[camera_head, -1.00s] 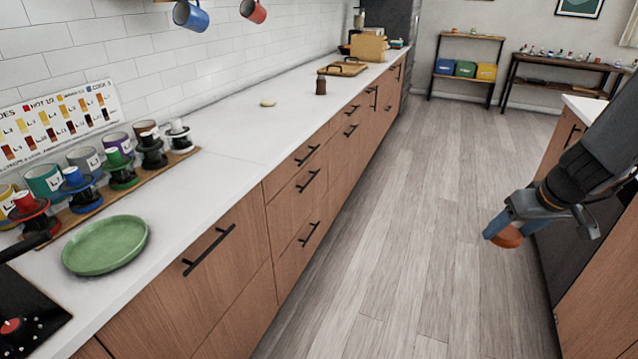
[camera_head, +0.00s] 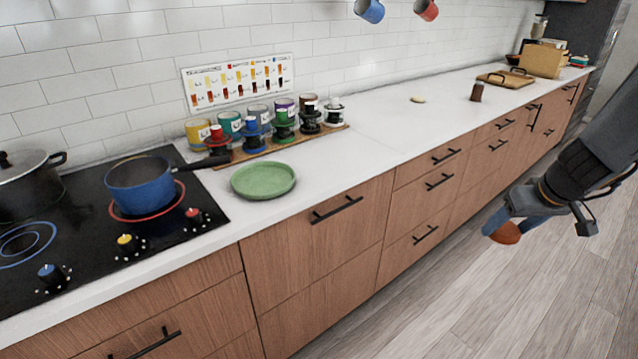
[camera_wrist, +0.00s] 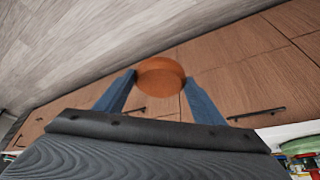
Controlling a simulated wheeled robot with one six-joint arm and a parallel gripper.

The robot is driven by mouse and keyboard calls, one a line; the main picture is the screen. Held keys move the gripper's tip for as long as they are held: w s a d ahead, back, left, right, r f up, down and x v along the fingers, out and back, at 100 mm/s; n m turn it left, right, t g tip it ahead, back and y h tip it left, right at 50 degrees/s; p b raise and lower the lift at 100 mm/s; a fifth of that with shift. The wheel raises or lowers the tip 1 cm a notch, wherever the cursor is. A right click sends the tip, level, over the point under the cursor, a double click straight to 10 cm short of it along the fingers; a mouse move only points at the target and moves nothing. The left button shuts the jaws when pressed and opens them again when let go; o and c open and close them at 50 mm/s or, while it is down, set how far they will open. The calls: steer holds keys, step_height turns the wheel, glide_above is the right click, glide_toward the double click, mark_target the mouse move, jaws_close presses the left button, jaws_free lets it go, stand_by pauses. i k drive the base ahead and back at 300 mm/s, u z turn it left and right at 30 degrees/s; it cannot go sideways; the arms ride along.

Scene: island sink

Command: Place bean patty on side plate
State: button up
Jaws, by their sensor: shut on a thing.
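My gripper (camera_head: 500,226) is shut on the bean patty (camera_head: 507,233), a round orange-brown disc. It holds the patty in the air over the floor, in front of the drawers at the right. In the wrist view the patty (camera_wrist: 160,77) sits between the two blue fingertips. The side plate (camera_head: 263,180) is green, round and empty. It lies on the white counter, left of my gripper and well apart from it. A bit of the plate (camera_wrist: 300,145) shows at the right edge of the wrist view.
A stove (camera_head: 70,235) with a blue pot (camera_head: 140,190) is left of the plate. Its handle reaches toward the plate. A rack of cups and colored holders (camera_head: 285,137) stands behind the plate. The counter (camera_head: 400,130) to the right is mostly clear. Two mugs hang above.

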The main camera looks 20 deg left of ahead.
mark_target(263, 181)
steer(key=u, duration=1.6)
